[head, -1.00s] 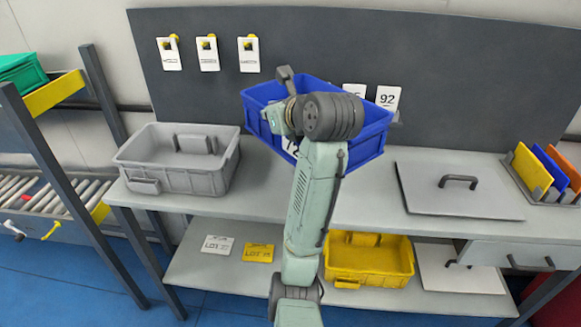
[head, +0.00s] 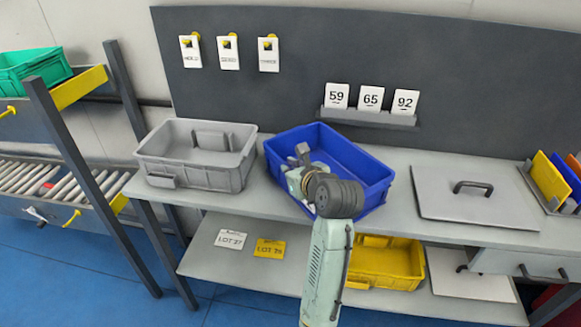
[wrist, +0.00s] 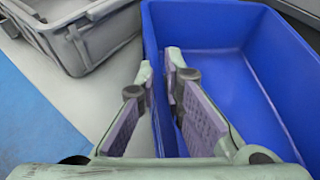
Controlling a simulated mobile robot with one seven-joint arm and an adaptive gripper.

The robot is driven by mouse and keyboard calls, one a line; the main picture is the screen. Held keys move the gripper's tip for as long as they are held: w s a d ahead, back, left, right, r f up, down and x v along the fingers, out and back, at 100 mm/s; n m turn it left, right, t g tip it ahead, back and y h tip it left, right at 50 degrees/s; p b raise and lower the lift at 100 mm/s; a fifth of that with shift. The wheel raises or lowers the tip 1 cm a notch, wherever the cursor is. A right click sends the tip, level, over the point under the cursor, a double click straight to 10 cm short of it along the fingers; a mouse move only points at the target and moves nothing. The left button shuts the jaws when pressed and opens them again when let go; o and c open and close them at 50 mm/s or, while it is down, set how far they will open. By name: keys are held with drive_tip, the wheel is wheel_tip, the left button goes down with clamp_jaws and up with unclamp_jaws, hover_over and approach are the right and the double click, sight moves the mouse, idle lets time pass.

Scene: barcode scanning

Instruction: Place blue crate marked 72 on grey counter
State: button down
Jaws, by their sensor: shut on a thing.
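The blue crate (head: 350,162) is at counter height on the grey counter (head: 262,205), between the grey crate and the grey lid. It looks upright and empty, and its base seems to be on the surface, though the arm hides part of the front. Its number is hidden. My gripper (head: 303,165) is at the crate's near left side. In the wrist view, the fingers (wrist: 160,75) straddle a side wall of the blue crate (wrist: 240,75), one inside and one outside, shut on it.
An empty grey crate (head: 195,155) stands close on the left. A grey lid with a handle (head: 475,200) lies to the right. Number cards (head: 371,98) stand on a small ledge behind. A yellow crate (head: 385,265) is on the lower shelf.

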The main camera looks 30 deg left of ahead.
drive_tip(key=c, duration=2.2)
unclamp_jaws()
drive_tip(key=shift+f, duration=0.1)
drive_tip(key=o, duration=0.5)
drive_tip(key=shift+r, duration=0.2)
drive_tip(key=b+v, duration=0.2)
drive_tip(key=v, duration=1)
drive_tip(key=shift+a, duration=0.15)
